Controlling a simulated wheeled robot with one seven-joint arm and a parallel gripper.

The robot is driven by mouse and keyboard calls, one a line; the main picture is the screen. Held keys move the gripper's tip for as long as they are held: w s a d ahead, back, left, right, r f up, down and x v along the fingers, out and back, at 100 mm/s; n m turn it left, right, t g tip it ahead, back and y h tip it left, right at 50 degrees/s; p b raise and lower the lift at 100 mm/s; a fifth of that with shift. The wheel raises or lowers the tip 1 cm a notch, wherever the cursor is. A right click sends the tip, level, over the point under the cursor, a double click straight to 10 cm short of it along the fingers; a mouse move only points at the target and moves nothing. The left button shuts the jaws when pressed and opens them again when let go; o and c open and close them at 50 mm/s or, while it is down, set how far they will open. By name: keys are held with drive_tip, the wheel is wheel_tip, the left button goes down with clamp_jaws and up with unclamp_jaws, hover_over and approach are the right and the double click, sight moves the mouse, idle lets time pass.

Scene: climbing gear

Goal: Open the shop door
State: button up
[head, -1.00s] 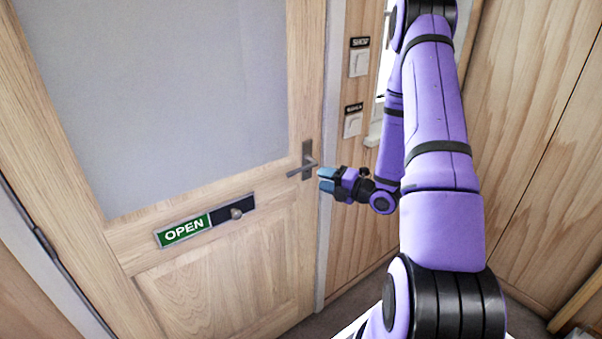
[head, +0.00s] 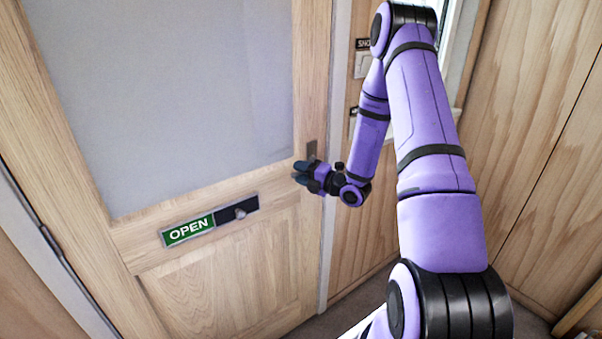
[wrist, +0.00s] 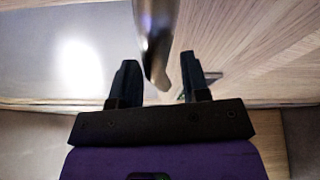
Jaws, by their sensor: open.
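The wooden shop door (head: 230,280) with a frosted pane stands shut in its frame. Its metal handle shows as a plate (head: 311,149) in the head view, the lever mostly hidden by my gripper (head: 300,173). In the wrist view the grey metal lever (wrist: 154,30) lies between the two dark fingers of my gripper (wrist: 159,62), nearer the left one in its lower part. The fingers are apart, and I cannot tell whether either touches the lever.
A green OPEN sign slider (head: 188,231) with a round knob is on the door. Wall switches (head: 362,65) are right of the frame, partly behind my arm. A wood-panelled wall (head: 530,130) stands at the right.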

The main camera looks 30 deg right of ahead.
drive_tip(key=shift+w, duration=0.1)
clamp_jaws()
drive_tip(key=shift+a+f, duration=0.1)
drive_tip(key=shift+d+f+n+g+h, duration=0.35)
drive_tip(key=shift+f+n, duration=0.45)
drive_tip(key=shift+n, duration=0.25)
drive_tip(key=shift+d+f+n+g+h, duration=0.25)
drive_tip(key=shift+f+n+g+h, duration=0.15)
drive_tip(key=shift+f+n, duration=0.6)
drive_tip(key=shift+d+f+n+g+h, duration=0.35)
drive_tip(key=shift+f+n, duration=0.3)
drive_tip(key=shift+n, duration=0.5)
